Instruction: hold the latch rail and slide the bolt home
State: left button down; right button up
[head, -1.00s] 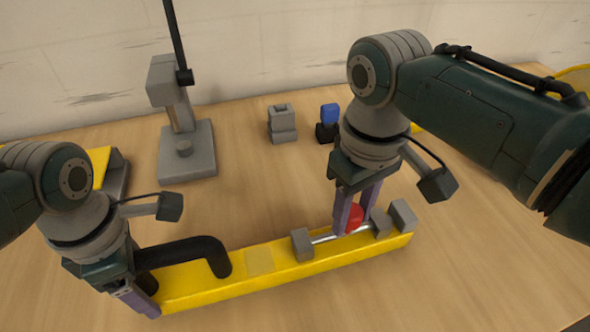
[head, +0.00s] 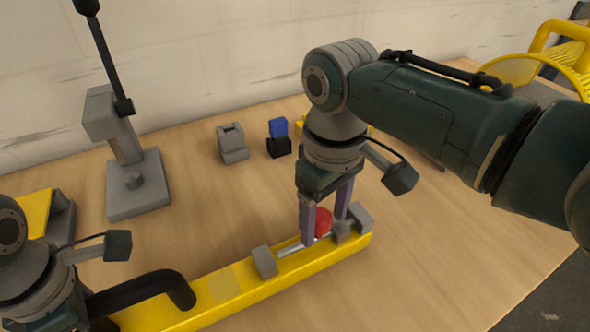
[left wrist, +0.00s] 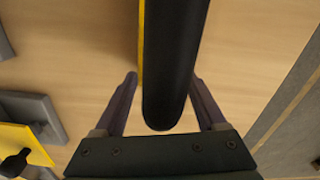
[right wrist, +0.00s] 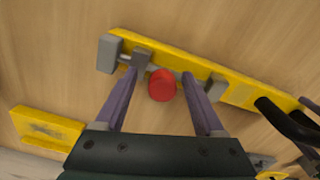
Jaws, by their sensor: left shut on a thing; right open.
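The latch rail (head: 220,285) is a yellow bar lying on the table, with a black handle (head: 150,286) at its left end. My left gripper (left wrist: 164,80) is shut on that handle, a finger on each side; its tips are mostly cut off in the head view. The bolt is a silver rod (head: 289,249) with a red knob (head: 322,222), lying along the rail between grey brackets. The knob also shows in the right wrist view (right wrist: 162,85), close to one bracket (right wrist: 141,58). My right gripper (head: 324,228) is open, its fingers on either side of the knob with gaps.
A grey end block (head: 361,217) stands at the rail's right end. Behind are a grey stand (head: 139,184) with a black lever, a small grey block (head: 232,144) and a blue-and-black part (head: 278,138). The table right of the rail is clear.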

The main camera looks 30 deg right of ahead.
aim_at(325, 215)
pick_arm(q)
jog(key=shift+a, duration=0.1)
pick_arm(e)
notch_tip(325, 215, up, 12)
dwell(0.5)
pick_arm(q)
grip_release()
jog(key=shift+r, duration=0.15)
